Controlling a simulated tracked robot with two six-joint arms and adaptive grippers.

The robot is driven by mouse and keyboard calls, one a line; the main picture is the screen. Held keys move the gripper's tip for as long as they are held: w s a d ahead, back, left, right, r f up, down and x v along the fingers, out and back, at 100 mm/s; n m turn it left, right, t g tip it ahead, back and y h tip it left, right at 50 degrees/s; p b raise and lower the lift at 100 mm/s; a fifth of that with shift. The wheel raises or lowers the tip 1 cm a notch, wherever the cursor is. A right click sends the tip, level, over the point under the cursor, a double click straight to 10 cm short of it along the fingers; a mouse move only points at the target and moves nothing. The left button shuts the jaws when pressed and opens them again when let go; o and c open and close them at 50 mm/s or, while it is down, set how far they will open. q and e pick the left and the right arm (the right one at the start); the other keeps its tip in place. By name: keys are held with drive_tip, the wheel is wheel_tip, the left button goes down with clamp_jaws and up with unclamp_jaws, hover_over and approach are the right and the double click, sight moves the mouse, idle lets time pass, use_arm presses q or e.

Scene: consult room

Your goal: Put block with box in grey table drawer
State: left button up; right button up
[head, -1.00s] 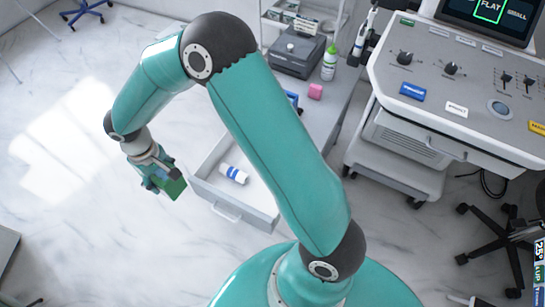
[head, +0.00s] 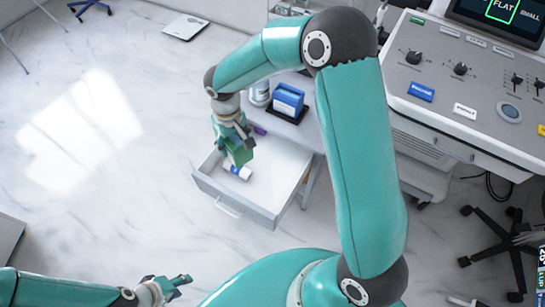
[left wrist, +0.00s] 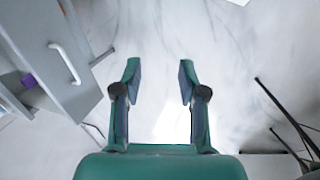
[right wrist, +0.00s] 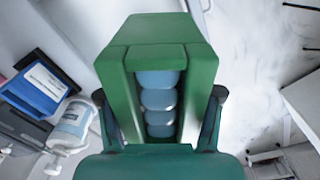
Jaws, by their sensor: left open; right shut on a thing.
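A green block (head: 240,157) is held in my right gripper (head: 235,143), above the open drawer. In the right wrist view it is a green case (right wrist: 202,72) with rounded blue shapes in its open slot, between my fingers. The grey table drawer (head: 277,209) is pulled out, its handle at the front. A small white-and-blue container (head: 243,172) lies inside, partly hidden by the green block. My left gripper (head: 188,280) is open and empty at the lower left, apart from the drawer. The left wrist view shows the drawer front (left wrist: 62,28) at its left.
On the table stand a blue box (head: 288,98) in a black holder and a white bottle (head: 260,93). A purple item (head: 259,130) lies by the drawer's back. A control console (head: 470,95) stands at right. The floor left of the drawer is clear.

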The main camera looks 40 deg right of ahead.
sight(270, 189)
use_arm(q)
drive_tip(key=shift+s, duration=0.1)
use_arm(e)
drive_tip(key=shift+r, duration=0.1)
